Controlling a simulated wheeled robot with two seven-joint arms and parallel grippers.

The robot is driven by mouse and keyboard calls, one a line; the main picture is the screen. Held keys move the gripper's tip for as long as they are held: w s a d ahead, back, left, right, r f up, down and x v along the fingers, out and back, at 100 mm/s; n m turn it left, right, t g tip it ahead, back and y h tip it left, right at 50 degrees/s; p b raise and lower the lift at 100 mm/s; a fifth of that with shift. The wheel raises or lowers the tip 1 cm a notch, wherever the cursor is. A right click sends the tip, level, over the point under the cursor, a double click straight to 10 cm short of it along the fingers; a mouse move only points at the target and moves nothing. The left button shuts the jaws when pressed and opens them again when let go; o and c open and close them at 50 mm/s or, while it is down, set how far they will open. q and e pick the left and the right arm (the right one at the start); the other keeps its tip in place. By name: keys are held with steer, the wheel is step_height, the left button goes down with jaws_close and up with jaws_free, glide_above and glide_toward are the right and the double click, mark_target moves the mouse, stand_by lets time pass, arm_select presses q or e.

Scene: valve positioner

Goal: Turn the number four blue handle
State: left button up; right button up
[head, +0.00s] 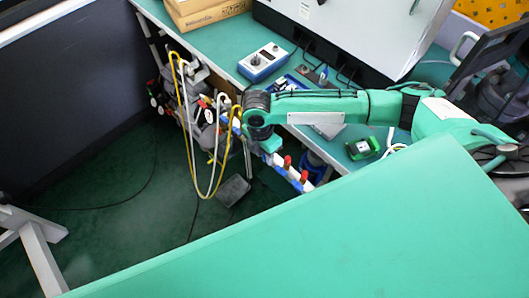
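A blue-and-white pipe bar (296,176) runs slantwise below the bench's front edge, with small red handles (304,176) on it. Its upper left part lies behind my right gripper and wrist. I cannot make out any numbers, nor tell which part is the number four blue handle. My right arm reaches in from the right over the bench. Its wrist points down, and my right gripper (264,146) is at the bar, close to the red handles. Its fingers are too small and covered to show whether they are open or touching anything. My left gripper is out of view.
Yellow and white hoses (188,130) hang in loops left of the bar. The green bench (228,42) holds a blue-and-white control box (263,62), a large grey cabinet (350,30) and a small green device (362,148). A grey block (233,190) lies on the dark floor.

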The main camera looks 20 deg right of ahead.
step_height(320, 180, up, 12)
steer(key=w, duration=0.1)
steer(key=shift+w+a, duration=0.15)
steer(key=shift+a, duration=0.1)
steer(key=shift+f, duration=0.1)
